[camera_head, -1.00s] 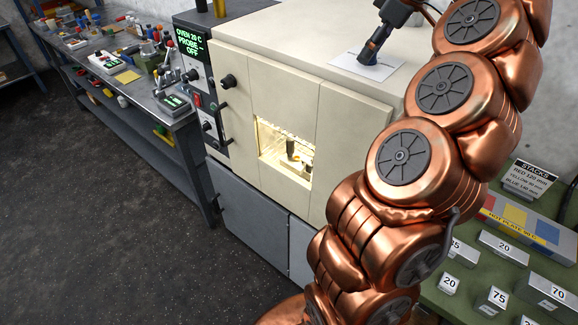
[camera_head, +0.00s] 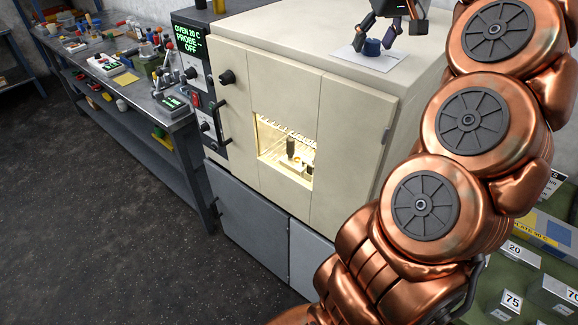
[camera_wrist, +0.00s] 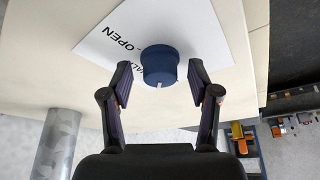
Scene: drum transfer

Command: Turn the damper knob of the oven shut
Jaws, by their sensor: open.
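The damper knob is a dark blue round knob (camera_head: 373,47) on a white label plate (camera_head: 356,60) on top of the cream oven (camera_head: 283,85). In the wrist view the knob (camera_wrist: 159,66) shows a white mark on its near edge. The label (camera_wrist: 205,32) there reads "OPEN" at left, with other words partly hidden by the knob. My gripper (camera_wrist: 158,80) is open, with one finger on each side of the knob and a visible gap to both. In the head view my gripper (camera_head: 392,38) is above the oven top at the knob.
The oven's front has a lit window (camera_head: 285,152), a black door handle and a display (camera_head: 188,40) reading "OVEN 20 C PROBE OFF". A grey pipe (camera_wrist: 55,142) stands near the knob. A cluttered bench (camera_head: 130,100) is at left; a green table (camera_head: 500,275) with labelled blocks is at right.

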